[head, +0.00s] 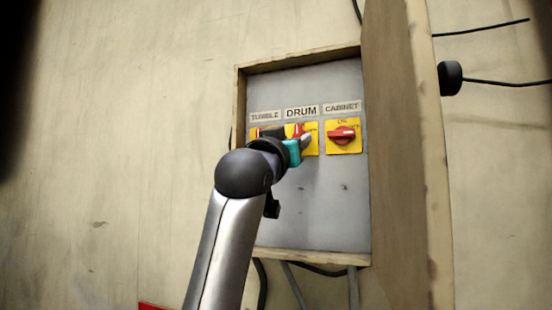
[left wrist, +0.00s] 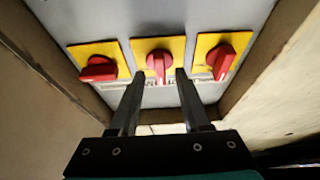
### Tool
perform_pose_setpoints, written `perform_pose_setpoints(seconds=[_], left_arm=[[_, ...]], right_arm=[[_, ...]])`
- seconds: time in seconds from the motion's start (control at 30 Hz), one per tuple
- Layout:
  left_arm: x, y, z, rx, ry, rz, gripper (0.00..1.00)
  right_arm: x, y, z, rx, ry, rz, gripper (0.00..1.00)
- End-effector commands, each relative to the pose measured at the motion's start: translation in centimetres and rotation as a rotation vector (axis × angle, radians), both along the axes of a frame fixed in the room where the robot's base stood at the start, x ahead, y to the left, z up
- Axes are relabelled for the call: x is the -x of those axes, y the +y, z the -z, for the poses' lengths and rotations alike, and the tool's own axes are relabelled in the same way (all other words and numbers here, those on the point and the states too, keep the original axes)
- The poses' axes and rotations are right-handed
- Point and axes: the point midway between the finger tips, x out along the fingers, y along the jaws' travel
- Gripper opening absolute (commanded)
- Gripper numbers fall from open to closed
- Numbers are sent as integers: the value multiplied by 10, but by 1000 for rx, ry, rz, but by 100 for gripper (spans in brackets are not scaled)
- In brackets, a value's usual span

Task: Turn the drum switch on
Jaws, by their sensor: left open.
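The drum switch is a red rotary knob on a yellow plate (head: 313,147) under the DRUM label (head: 301,112), in the middle of the panel. In the head view my left gripper (head: 303,140) is at this switch and partly covers it. In the left wrist view, where the panel appears upside down, the drum knob (left wrist: 157,61) stands upright in the picture. My open left gripper (left wrist: 159,74) has one finger on each side of its lower end. I cannot tell whether the fingers touch it. My right gripper is not in view.
The cabinet switch (head: 342,135) is to the right, its knob lying sideways. The tumble switch is to the left, mostly hidden by my arm; its tilted knob (left wrist: 221,61) shows in the left wrist view. A wooden frame (head: 240,105) and open door (head: 400,160) border the panel.

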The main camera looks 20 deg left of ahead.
Motion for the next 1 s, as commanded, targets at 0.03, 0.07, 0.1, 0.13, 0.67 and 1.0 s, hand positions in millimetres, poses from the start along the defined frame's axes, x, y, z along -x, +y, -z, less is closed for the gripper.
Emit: perform_pose_setpoints(seconds=[0.03,0.07,0.1,0.13,0.67,1.0], left_arm=[[7,0,6,0,-2,0,48],[12,1,8,-1,-3,0,48],[19,1,11,-1,-3,0,48],[23,1,14,-1,-2,0,48],[109,3,47,1,-1,1,48],[124,4,53,1,2,0,48]], right_arm=[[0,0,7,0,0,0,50],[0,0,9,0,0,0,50],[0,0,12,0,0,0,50],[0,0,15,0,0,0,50],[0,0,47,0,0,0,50],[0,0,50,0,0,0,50]])
